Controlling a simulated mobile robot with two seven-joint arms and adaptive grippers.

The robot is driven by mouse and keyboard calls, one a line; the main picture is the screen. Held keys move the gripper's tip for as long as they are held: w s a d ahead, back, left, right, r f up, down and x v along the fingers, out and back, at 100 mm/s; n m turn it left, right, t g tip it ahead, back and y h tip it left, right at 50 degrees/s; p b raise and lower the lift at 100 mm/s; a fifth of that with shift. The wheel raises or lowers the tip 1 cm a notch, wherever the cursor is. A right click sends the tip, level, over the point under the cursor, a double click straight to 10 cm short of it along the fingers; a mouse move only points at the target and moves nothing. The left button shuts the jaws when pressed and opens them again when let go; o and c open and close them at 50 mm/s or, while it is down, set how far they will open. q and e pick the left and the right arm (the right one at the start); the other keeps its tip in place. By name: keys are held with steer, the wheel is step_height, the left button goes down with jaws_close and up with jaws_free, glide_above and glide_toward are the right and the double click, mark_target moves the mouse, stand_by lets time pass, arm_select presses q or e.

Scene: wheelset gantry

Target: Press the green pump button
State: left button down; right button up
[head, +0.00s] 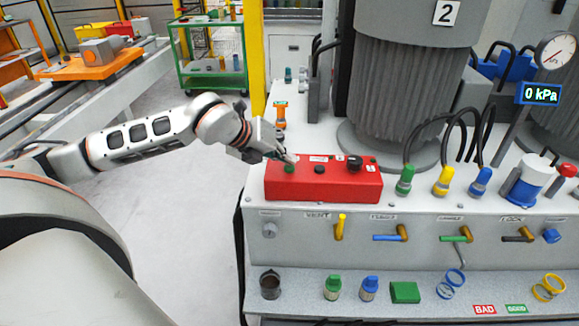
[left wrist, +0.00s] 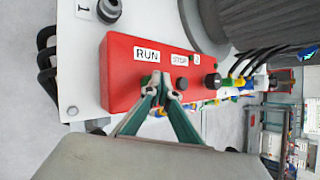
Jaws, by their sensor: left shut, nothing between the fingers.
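The green pump button (head: 289,169) sits at the left end of the red control box (head: 335,188) on the bench. A black button (head: 319,170) and a black knob (head: 354,163) are to its right. My left gripper (head: 287,158) is shut and empty, its fingertips just above and behind the green button. My right gripper is not in view.
A large grey ribbed cylinder (head: 412,90) marked 2 stands behind the box. Green, yellow and blue connectors (head: 443,181) with hoses are to the right. The display (head: 540,94) reads 0 kPa. Valve handles (head: 390,237) line the front panel. Left of the bench is open floor.

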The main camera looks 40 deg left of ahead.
arm_select(q)
steer(key=shift+f, duration=0.3)
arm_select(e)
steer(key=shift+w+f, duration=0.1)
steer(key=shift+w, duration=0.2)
arm_select(q)
steer(key=shift+f+b, duration=0.15)
steer(key=shift+b, duration=0.15)
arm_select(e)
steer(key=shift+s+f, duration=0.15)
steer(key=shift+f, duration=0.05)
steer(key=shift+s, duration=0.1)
arm_select(q)
steer(key=shift+r+p, duration=0.4)
steer(key=shift+r, duration=0.55)
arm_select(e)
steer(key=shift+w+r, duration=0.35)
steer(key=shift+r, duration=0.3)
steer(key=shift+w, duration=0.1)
arm_select(q)
steer(key=shift+r, duration=0.1)
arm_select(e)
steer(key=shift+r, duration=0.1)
